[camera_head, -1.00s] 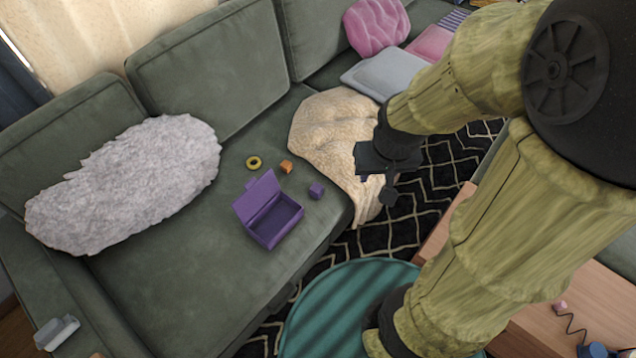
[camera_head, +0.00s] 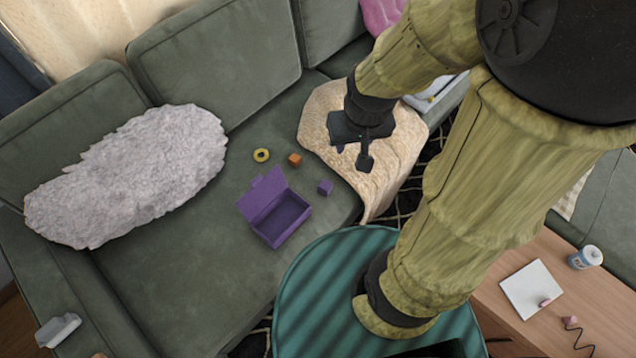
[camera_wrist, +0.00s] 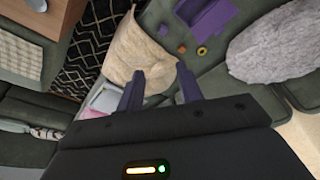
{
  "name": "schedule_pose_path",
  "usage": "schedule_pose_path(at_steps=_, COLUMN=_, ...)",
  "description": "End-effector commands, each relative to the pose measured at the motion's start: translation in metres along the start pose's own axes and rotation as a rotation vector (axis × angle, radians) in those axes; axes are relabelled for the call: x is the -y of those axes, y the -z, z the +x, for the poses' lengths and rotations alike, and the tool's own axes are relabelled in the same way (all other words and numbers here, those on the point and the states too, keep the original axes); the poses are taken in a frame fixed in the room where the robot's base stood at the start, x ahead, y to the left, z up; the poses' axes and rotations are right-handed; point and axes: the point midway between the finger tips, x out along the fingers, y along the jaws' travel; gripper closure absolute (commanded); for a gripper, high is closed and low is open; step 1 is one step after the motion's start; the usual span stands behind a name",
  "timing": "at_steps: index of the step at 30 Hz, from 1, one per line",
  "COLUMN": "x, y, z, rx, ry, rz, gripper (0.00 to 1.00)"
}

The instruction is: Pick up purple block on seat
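The small purple block (camera_head: 325,187) sits on the green sofa seat, just right of the open purple box (camera_head: 281,219). In the wrist view the purple block (camera_wrist: 164,29) is small near the top, left of the purple box (camera_wrist: 213,17). My gripper (camera_head: 352,158) is above the beige blanket, up and to the right of the block and apart from it. In the wrist view my gripper's two purple fingers (camera_wrist: 160,84) are spread apart with nothing held between them.
An orange cube (camera_head: 295,160) and a yellow ring (camera_head: 261,155) lie behind the box. A grey fluffy cushion (camera_head: 130,178) is at the left. The beige blanket (camera_head: 392,172) drapes over the seat edge. A wooden table (camera_head: 480,290) stands at the lower right.

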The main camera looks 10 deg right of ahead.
Motion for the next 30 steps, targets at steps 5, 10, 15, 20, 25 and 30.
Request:
schedule_pose_path(at_steps=5, x=0.0, y=0.0, z=0.0, rx=0.0, ry=0.0, rz=0.0, gripper=0.64)
schedule_pose_path(at_steps=10, x=0.0, y=0.0, z=0.002, rx=0.001, ry=0.0, rz=0.003, gripper=0.46)
schedule_pose_path(at_steps=15, x=0.0, y=0.008, z=0.029, rx=0.017, ry=0.005, rz=0.048, gripper=0.34)
schedule_pose_path(at_steps=20, x=0.0, y=0.026, z=0.085, rx=0.054, ry=0.008, rz=0.157, gripper=0.34)
schedule_pose_path(at_steps=25, x=-0.001, y=0.05, z=0.157, rx=0.098, ry=0.003, rz=0.301, gripper=0.34)
schedule_pose_path(at_steps=30, x=0.0, y=0.07, z=0.233, rx=0.14, ry=-0.012, rz=0.435, gripper=0.34)
